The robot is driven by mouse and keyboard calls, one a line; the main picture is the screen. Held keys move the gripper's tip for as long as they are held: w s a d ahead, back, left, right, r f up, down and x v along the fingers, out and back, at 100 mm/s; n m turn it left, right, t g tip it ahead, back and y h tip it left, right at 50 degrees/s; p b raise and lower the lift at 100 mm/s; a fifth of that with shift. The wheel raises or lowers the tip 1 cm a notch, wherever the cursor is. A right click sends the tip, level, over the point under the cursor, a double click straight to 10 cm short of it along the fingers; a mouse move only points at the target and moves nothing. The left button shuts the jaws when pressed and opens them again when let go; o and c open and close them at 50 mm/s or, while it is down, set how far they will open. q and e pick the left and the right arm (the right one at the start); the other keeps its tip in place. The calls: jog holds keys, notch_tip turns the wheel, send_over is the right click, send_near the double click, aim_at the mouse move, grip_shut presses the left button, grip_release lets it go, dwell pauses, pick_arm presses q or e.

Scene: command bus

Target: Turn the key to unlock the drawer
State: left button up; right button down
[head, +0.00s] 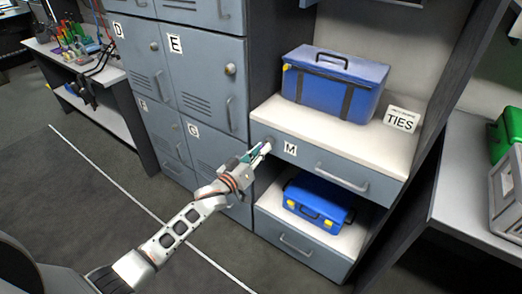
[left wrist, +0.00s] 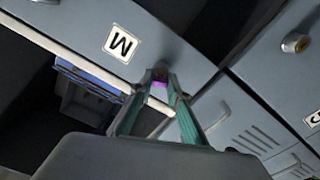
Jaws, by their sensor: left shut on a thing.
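The drawer (head: 318,160) marked M is closed, with a bar handle (head: 342,177) on its front. It also shows in the left wrist view (left wrist: 80,22). My left gripper (head: 263,150) is at the left end of the drawer front, by the lock (head: 269,142). In the left wrist view its green fingers (left wrist: 158,78) are shut on a small purple thing (left wrist: 159,85), which appears to be the key, against the drawer front. The fingers hide most of the key, so I cannot tell how far it is turned. My right gripper does not show.
A blue case (head: 335,82) stands on the shelf above the drawer, beside a TIES sign (head: 401,119). A smaller blue toolbox (head: 318,203) sits below it. Grey lockers (head: 205,75) stand to the left. The floor in front is clear.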

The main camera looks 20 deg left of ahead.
pick_arm(q)
jog(key=shift+m, duration=0.5)
jog(key=m, duration=0.3)
jog(key=shift+m, duration=0.3)
jog(key=o, duration=0.6)
jog(key=shift+m, duration=0.5)
jog(key=o, duration=0.4)
jog(key=shift+p+v, duration=0.55)
jog(key=shift+v, duration=0.85)
